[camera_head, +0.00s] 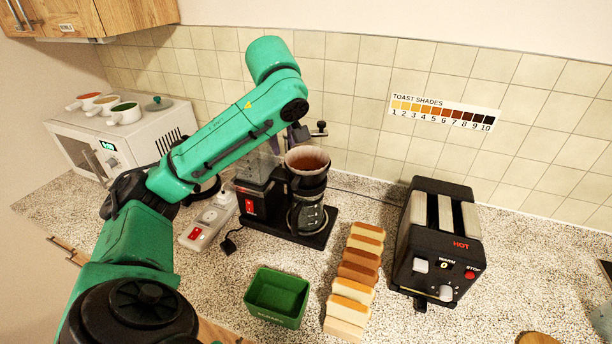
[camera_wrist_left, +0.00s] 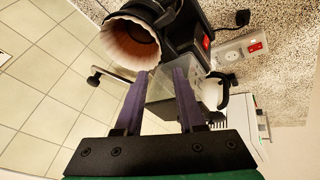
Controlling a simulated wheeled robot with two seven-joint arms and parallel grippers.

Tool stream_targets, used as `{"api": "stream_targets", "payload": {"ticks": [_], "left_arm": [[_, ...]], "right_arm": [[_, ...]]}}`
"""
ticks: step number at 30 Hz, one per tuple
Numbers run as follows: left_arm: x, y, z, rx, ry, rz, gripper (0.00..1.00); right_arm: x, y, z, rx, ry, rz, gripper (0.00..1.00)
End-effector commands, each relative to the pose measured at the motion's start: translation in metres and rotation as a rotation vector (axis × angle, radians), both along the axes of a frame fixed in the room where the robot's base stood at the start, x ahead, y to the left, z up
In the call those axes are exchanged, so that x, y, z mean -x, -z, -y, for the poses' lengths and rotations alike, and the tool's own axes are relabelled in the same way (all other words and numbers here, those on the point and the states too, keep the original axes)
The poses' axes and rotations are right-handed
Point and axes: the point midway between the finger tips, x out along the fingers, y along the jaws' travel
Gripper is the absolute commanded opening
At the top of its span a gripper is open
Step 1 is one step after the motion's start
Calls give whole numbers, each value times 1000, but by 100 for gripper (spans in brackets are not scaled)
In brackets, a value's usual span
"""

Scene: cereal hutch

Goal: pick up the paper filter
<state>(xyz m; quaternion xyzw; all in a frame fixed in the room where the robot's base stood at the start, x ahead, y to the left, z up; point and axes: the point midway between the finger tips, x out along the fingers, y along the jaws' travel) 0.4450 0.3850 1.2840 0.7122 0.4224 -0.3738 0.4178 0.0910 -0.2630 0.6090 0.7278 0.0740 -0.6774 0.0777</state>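The paper filter (camera_head: 307,159) is a white, fluted cup with brown inside. It sits in the black basket at the top of the coffee maker (camera_head: 262,199). In the left wrist view the filter (camera_wrist_left: 129,43) is up and to the left of the fingertips. My left gripper (camera_wrist_left: 160,73) has two purple fingers spread apart with nothing between them. In the head view this gripper (camera_head: 299,133) is mostly hidden behind its own arm, just behind and above the filter. No contact with the filter shows. My right gripper is not in view.
A power strip (camera_head: 208,219) lies left of the coffee maker. A green bin (camera_head: 277,297), a row of bread slices (camera_head: 357,272) and a black toaster (camera_head: 436,240) stand in front and to the right. A white microwave (camera_head: 122,143) with cups stands at the left. The tiled wall is close behind.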

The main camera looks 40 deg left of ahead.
Motion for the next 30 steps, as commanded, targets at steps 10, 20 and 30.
{"api": "stream_targets", "payload": {"ticks": [10,20,30], "left_arm": [[-16,44,-21,-4,-3,-8,38],[-26,67,-26,-2,0,1,38],[-26,67,-26,-1,0,1,0]], "right_arm": [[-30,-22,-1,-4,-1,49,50],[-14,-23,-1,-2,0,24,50],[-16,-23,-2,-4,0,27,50]]}}
